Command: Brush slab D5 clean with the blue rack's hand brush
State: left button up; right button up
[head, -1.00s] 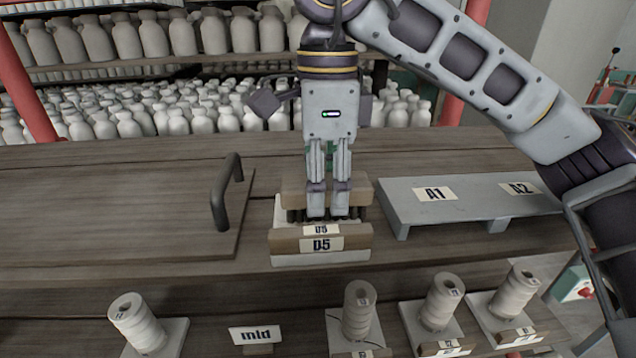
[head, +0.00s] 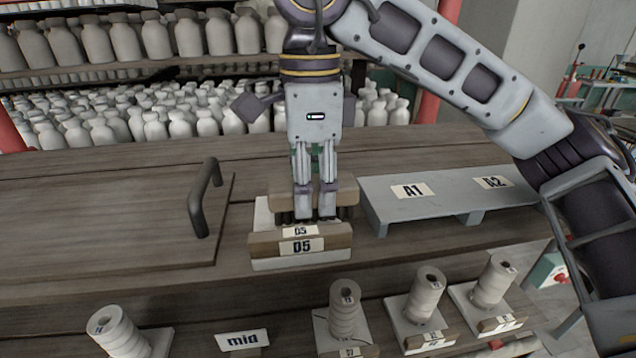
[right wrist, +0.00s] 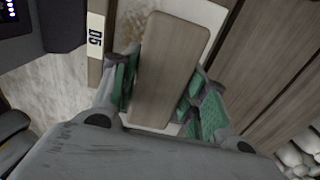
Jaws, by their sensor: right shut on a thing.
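Slab D5 (head: 262,214) is a pale slab on the bench, behind a wooden front block with two D5 labels (head: 302,247). My right gripper (head: 314,214) is shut on the hand brush (head: 346,192), a wooden block with dark bristles pointing down. The brush is over the slab and hides most of it; whether the bristles touch is hard to tell. In the right wrist view the brush (right wrist: 168,70) sits between the green-padded fingers (right wrist: 160,95). The slab (right wrist: 204,12) shows around it, with brownish specks left of the brush. My left gripper is out of view.
A low grey stand (head: 450,190) labelled A1 and A2 is close on the right. A wooden board with a dark handle (head: 203,198) lies left. Numbered spools (head: 344,310) and a "mid" sign (head: 242,340) are along the lower front. White bottles (head: 210,122) fill shelves behind.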

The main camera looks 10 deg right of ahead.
aim_at(271, 185)
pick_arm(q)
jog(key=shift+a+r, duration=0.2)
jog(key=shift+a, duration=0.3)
pick_arm(e)
jog(key=shift+a, duration=1.15)
jog(key=shift+a+p, duration=0.3)
jog(key=shift+a, duration=1.2)
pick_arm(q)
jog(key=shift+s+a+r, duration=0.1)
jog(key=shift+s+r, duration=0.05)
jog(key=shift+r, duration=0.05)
pick_arm(e)
jog(key=shift+f, duration=0.1)
